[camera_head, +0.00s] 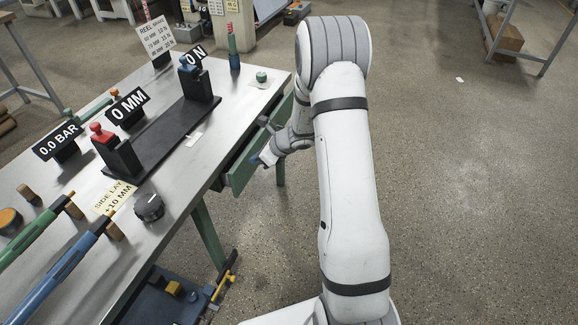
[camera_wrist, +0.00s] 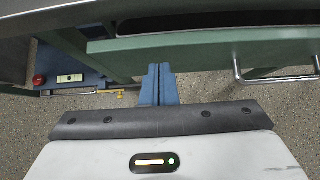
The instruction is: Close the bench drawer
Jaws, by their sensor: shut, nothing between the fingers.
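The bench drawer has a green front (camera_head: 243,171) and stands out from the long side of the metal bench. In the wrist view its green front (camera_wrist: 205,45) crosses the top, with a dark gap behind its upper edge, so it is partly open. A metal bar handle (camera_wrist: 272,79) is on the right of the front. My gripper (camera_head: 257,161) is at the drawer front, near its left end in the wrist view. Its blue fingers (camera_wrist: 159,72) are together and empty, left of the handle. I cannot tell whether the tips touch the front.
A blue lower shelf (camera_head: 175,295) with small items sits under the bench.

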